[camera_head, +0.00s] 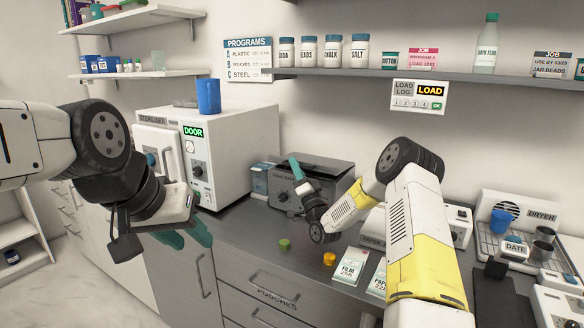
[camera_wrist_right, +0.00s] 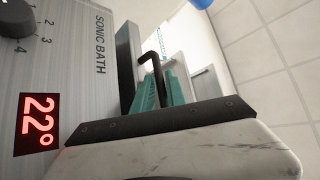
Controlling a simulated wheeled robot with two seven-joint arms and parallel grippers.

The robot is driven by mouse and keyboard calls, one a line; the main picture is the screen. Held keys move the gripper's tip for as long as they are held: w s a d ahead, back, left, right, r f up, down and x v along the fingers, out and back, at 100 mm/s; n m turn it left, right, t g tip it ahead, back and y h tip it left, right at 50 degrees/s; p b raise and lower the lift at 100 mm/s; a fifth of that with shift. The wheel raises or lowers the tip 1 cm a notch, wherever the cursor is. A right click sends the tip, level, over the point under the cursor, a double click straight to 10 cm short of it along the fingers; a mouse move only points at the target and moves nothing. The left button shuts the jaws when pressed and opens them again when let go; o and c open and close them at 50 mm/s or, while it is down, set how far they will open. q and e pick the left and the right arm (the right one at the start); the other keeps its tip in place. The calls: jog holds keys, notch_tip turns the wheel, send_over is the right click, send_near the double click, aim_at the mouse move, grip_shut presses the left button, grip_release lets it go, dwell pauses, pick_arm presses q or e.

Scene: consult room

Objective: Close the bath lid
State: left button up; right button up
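The grey sonic bath (camera_head: 288,194) stands on the counter beside the steriliser. In the right wrist view, the bath front (camera_wrist_right: 75,85) is close. The fingers (camera_wrist_right: 160,88) are near a black bent bar; whether they grip it is unclear. My left gripper (camera_head: 186,236) hangs in front of the steriliser, teal fingers apart and empty.
The white steriliser (camera_head: 230,150) stands left of the bath with a blue cup (camera_head: 208,96) on top. A shelf (camera_head: 440,78) runs above; a dryer (camera_head: 525,225) is at right.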

jog(key=shift+s+d+f, duration=0.15)
jog(key=shift+s+f, duration=0.15)
jog(key=s+d+f, duration=0.1)
jog(key=s+d, duration=0.4)
jog(key=s, duration=0.8)
